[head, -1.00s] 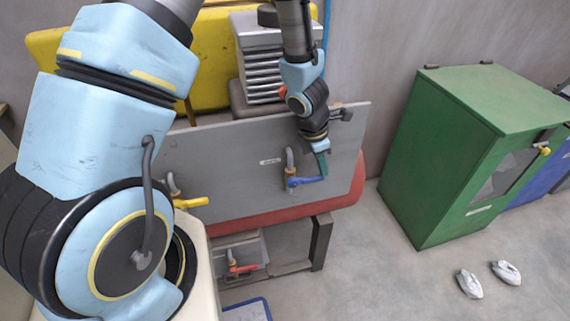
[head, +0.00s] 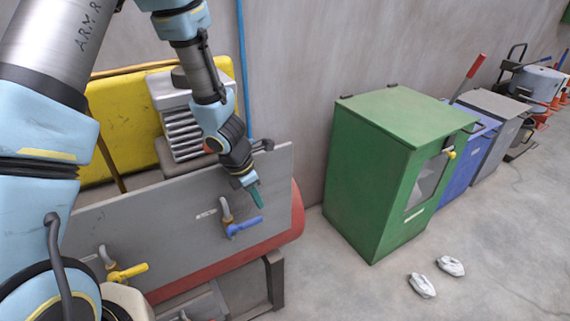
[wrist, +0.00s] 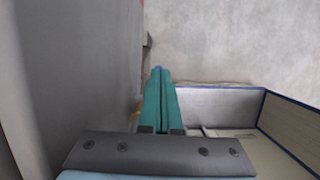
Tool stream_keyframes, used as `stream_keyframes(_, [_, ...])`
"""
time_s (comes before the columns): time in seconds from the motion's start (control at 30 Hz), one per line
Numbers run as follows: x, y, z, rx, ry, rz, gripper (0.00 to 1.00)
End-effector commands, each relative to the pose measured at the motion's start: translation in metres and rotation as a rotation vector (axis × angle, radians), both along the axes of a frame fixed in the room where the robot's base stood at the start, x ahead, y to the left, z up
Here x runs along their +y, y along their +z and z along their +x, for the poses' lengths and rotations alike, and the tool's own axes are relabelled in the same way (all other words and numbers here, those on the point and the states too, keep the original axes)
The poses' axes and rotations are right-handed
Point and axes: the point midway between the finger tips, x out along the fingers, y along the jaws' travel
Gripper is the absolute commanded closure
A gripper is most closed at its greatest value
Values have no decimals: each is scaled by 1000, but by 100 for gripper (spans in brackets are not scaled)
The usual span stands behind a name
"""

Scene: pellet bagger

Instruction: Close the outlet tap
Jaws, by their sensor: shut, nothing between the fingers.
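A tap with a blue lever handle (head: 245,226) sits on the grey panel (head: 175,232), below a grey bent pipe. Its handle points right and slightly up. A second tap with a yellow lever handle (head: 128,272) is lower left on the same panel. Which one is the outlet tap I cannot tell; the small labels are unreadable. My gripper (head: 257,200) is shut and empty, its green fingers pointing down just above the blue handle's free end. Whether they touch is unclear. In the wrist view the fingers (wrist: 159,95) are together, with a bit of blue just past their tips.
A red tank (head: 298,212) shows behind the panel. A green cabinet (head: 365,180) stands to the right, with blue and grey bins beyond. Two whitish objects (head: 436,277) lie on the otherwise open floor. A blue-rimmed tray (wrist: 263,110) shows below in the wrist view.

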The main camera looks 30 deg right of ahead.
Motion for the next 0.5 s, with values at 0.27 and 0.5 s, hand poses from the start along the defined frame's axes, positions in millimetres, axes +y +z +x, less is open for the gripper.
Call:
stream_keyframes(0.27, [-42,41,-5,-3,-13,-3,100])
stream_keyframes(0.5, [-66,59,-6,-2,-10,-5,100])
